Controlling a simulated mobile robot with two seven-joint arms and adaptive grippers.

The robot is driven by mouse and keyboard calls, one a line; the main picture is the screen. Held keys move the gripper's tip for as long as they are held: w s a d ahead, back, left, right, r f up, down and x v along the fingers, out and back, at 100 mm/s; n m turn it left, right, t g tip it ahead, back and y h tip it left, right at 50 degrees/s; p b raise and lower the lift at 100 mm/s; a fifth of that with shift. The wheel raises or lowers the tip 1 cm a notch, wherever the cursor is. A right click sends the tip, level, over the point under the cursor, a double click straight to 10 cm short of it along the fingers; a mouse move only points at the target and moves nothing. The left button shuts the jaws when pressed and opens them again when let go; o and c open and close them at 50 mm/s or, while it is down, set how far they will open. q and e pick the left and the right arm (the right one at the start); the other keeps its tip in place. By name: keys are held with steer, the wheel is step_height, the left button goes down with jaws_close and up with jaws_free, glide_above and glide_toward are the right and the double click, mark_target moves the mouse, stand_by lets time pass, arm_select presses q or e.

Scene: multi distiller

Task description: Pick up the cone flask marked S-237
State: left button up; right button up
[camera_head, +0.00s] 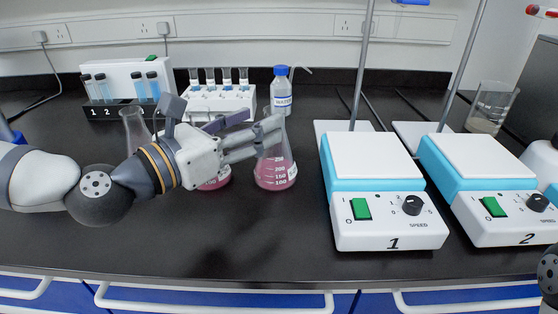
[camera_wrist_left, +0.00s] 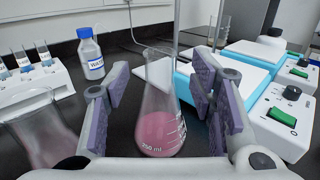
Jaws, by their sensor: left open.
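A cone flask with pink liquid (camera_head: 275,172) stands upright on the black bench, left of stirrer 1. It also shows in the wrist view (camera_wrist_left: 160,128), between the two finger pads. My left gripper (camera_head: 270,132) is open, with its fingers at the flask's neck and upper body; in the wrist view the open fingers (camera_wrist_left: 160,100) flank the glass with gaps on both sides. A second cone flask with pink liquid (camera_head: 215,183) stands just left, mostly hidden behind my gripper; it shows in the wrist view (camera_wrist_left: 42,135). I cannot read S-237 on any flask. My right gripper is not in view.
Stirrer 1 (camera_head: 388,238) and stirrer 2 (camera_head: 510,232) stand to the right with metal rods. A water bottle (camera_head: 281,95) and vial racks (camera_head: 220,98) are behind. Another flask (camera_head: 133,125) stands left behind my arm. The bench front is clear.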

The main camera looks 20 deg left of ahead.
mark_target(268, 114)
arm_select(q)
steer(key=x, duration=0.5)
steer(key=shift+w+d+r, duration=0.1)
steer(key=shift+w+r, duration=0.1)
steer(key=shift+r, duration=0.05)
jaws_close()
steer(key=shift+r, duration=0.1)
